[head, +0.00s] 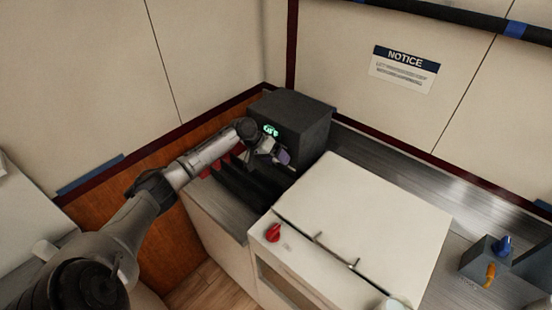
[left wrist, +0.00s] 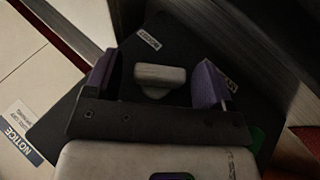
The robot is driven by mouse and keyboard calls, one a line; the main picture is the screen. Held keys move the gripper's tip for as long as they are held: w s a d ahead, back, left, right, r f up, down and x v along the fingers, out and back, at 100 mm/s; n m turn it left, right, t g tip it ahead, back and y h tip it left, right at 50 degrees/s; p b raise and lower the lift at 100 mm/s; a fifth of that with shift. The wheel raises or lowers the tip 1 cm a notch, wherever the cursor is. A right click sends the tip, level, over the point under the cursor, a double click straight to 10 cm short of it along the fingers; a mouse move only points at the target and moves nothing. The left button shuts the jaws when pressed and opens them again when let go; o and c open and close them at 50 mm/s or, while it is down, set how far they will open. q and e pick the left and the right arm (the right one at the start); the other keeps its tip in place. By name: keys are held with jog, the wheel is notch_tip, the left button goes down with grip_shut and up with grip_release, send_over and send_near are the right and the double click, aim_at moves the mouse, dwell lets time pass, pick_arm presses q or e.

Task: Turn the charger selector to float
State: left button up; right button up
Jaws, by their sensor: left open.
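The charger is a dark grey box (head: 291,115) on the counter in the back corner, its front partly hidden by my left arm. In the left wrist view its dark face (left wrist: 185,35) carries a pale grey selector knob (left wrist: 160,76), a bar-shaped handle. A small white label (left wrist: 148,39) is on the face above the knob, too small to read surely. Another label at the right is partly covered by a finger. My left gripper (head: 278,157) is open at the charger's front. Its purple fingers stand on either side of the knob, with gaps visible. My right gripper is out of view.
A white cabinet (head: 370,215) with a red knob (head: 273,232) stands in front of the charger. A grey box with a blue knob (head: 503,246) and an orange lever (head: 490,274) sits at the right. A notice (head: 404,69) hangs on the wall.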

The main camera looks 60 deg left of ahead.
pick_arm(q)
jog(key=c, duration=0.9)
jog(key=shift+f+h, duration=0.1)
jog(key=shift+h, duration=0.4)
jog(key=shift+c, duration=0.2)
jog(key=o, duration=0.9)
jog(key=shift+o, duration=0.2)
jog(key=shift+a, duration=0.1)
jog(key=b+v, duration=0.3)
jog(key=v, duration=1.1)
jog(key=shift+s+f, duration=0.15)
jog(key=shift+f, duration=0.05)
